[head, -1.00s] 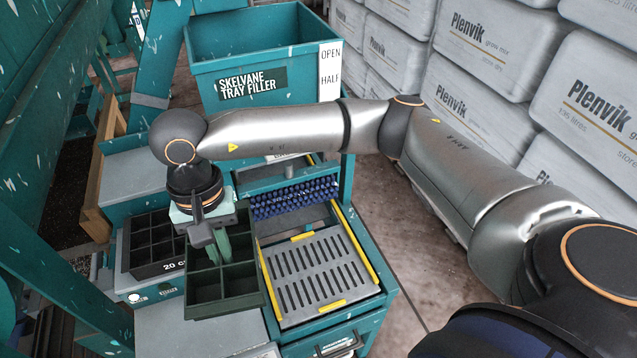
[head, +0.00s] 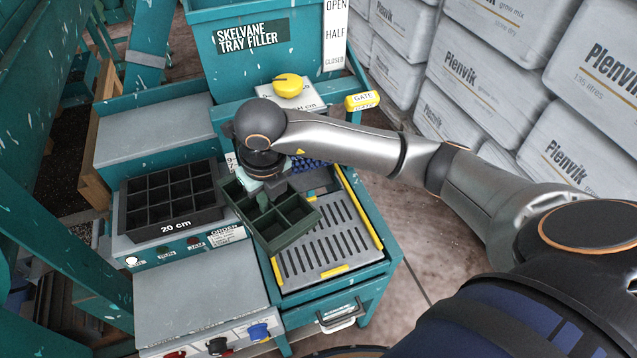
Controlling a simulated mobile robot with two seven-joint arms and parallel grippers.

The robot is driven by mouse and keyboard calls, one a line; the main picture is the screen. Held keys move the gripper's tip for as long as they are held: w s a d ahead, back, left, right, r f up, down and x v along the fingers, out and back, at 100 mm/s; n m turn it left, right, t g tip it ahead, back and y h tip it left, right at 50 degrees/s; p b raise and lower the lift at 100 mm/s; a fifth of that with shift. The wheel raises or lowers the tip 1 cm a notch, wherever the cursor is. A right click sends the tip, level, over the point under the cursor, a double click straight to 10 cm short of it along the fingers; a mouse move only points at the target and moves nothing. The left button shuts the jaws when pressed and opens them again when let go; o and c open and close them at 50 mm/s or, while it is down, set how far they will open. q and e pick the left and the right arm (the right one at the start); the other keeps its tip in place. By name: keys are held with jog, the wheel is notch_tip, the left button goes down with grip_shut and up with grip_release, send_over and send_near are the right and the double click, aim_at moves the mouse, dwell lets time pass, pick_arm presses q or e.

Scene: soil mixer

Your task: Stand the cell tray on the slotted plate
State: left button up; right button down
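The dark green cell tray (head: 292,236) hangs from my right gripper (head: 264,202), whose fingers are shut on it among its cells. The tray is turned at an angle and overlaps the upper left of the slotted plate (head: 325,240). It appears to be held above the plate; the gap below it is hard to judge. The grey slotted plate has yellow strips along its edges, and its right and lower parts are bare. My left gripper is not in view.
A black cell tray marked 20 cm (head: 170,200) stands left of the plate. Blue bristles (head: 305,163) and the tray filler hopper (head: 265,50) are behind it. A yellow knob (head: 289,82) and yellow gate handle (head: 362,100) stick up nearby. Coloured controls (head: 258,331) sit at front.

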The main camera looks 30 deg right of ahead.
jog(key=d+f+m, duration=0.1)
jog(key=m, duration=0.2)
jog(key=d+f+m+h, duration=0.1)
jog(key=d+f+m, duration=0.1)
jog(key=m, duration=0.2)
jog(key=d+f+m+b, duration=0.1)
jog(key=d+m, duration=0.1)
jog(key=m, duration=0.2)
jog(key=shift+d+f+g, duration=0.1)
jog(key=shift+f+g, duration=0.1)
jog(key=shift+g, duration=0.2)
jog(key=s+d+f+m+g+h+b, duration=0.1)
jog(key=d+f+m, duration=0.3)
jog(key=m, duration=0.7)
send_over(321, 235)
jog(key=f, duration=0.6)
jog(key=shift+w+a+f+b, duration=0.1)
jog(key=shift+a+f+b, duration=0.1)
jog(key=shift+a+b, duration=0.15)
jog(key=shift+f, duration=1.45)
jog(key=shift+f+b, duration=0.2)
jog(key=shift+b, duration=0.1)
jog(key=c, duration=1.1)
grip_release()
jog(key=shift+r, duration=0.1)
jog(key=shift+o, duration=0.2)
